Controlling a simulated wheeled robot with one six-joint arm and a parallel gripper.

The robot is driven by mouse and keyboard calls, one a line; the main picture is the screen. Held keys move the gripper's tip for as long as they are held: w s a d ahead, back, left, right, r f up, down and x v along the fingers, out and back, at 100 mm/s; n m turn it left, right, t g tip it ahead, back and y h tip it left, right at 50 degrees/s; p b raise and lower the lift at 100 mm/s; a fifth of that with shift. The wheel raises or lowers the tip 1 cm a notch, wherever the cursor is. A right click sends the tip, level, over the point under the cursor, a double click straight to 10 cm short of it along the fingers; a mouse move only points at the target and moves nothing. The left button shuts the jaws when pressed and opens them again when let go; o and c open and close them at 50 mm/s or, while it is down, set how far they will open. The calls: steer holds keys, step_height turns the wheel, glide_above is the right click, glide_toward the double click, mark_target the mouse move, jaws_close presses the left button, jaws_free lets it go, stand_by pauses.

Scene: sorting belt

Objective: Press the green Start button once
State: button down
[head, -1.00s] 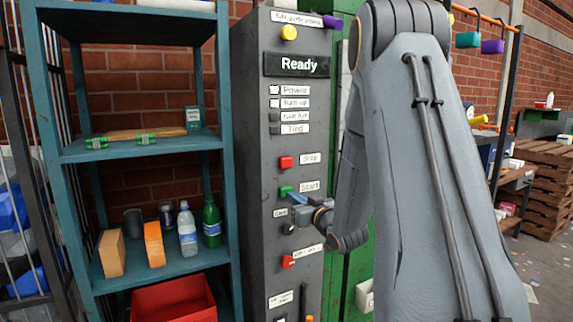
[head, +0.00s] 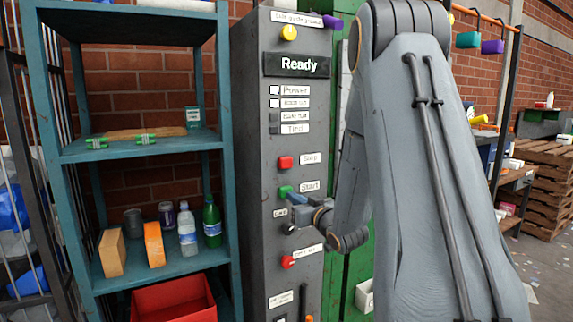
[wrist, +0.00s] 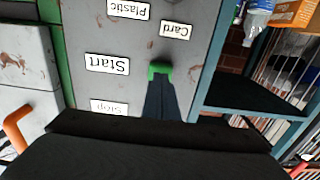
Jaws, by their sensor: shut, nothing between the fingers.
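The green Start button (head: 285,191) is on the grey control panel (head: 255,150), left of its "Start" label (head: 309,186). In the wrist view, which is upside down, the green button (wrist: 160,69) shows just beyond the tips of my gripper (wrist: 160,85). My gripper (head: 295,199) also shows in the head view, its blue-grey fingers pointing at the button from the lower right. The fingers are shut with nothing between them. The tips are at or very near the button, and I cannot tell whether they touch it. The panel display (head: 297,64) reads "Ready".
A red Stop button (head: 286,162) is above the green one. A dark selector knob (head: 289,228) and another red control (head: 288,262) are below. A teal shelf (head: 140,151) with bottles and boxes stands close to the panel's left.

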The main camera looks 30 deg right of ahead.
stand_by(1.0)
steer(key=p, duration=0.7)
glide_toward(287, 163)
steer(key=w, duration=0.5)
steer(key=shift+w, duration=0.1)
steer(key=shift+f, duration=0.1)
stand_by(0.7)
steer(key=shift+w, duration=0.1)
